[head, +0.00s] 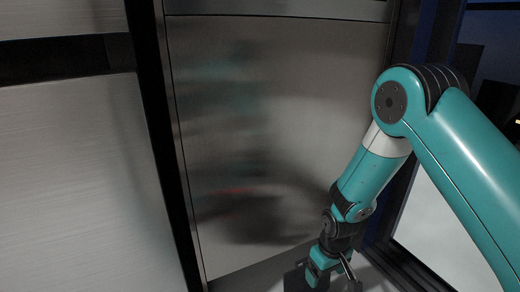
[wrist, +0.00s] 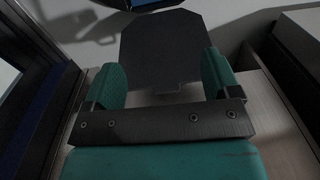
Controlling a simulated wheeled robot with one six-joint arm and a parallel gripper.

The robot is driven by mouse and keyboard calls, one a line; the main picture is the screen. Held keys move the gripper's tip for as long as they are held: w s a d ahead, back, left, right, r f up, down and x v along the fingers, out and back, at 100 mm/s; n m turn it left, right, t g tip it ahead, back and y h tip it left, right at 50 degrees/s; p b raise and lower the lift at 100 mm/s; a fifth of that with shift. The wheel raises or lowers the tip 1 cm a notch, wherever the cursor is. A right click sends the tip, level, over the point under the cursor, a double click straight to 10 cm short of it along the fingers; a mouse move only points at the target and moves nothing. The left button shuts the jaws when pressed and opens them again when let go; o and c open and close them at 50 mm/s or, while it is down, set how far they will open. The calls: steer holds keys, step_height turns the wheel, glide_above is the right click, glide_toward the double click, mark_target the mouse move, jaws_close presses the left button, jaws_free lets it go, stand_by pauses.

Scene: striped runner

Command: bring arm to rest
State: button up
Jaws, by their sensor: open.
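My gripper (head: 322,278) hangs at the lower right of the head view, at the end of my teal arm, which is bent at the elbow and points down. The bottom edge of the picture cuts off part of it. In the wrist view the two teal fingers (wrist: 162,76) stand well apart, so it is open. A dark flat plate shape shows between and beyond the fingers; I cannot tell what it is. I see nothing clearly held.
A brushed metal panel (head: 270,130) stands close behind my arm, with a blurred reflection. Another metal panel (head: 75,180) is at the left, past a dark upright post (head: 165,150). Dark framing (head: 405,215) and a pale surface (head: 440,240) lie at the right.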

steer(key=s+a+r+y+p, duration=0.1)
steer(key=s+a+r+p, duration=0.15)
steer(key=r, duration=0.95)
steer(key=s+a+r+y+p, duration=0.15)
steer(key=s+r, duration=0.25)
steer(key=r, duration=0.8)
steer(key=s+r+n+y+p, duration=0.1)
steer(key=s+r+n+p, duration=0.25)
steer(key=s+r, duration=1.25)
step_height(320, 180, up, 38)
steer(key=p, duration=3.7)
steer(key=shift+w+a+f+m+p, duration=0.15)
steer(key=shift+f+m+p, duration=0.05)
steer(key=shift+m+p, duration=0.25)
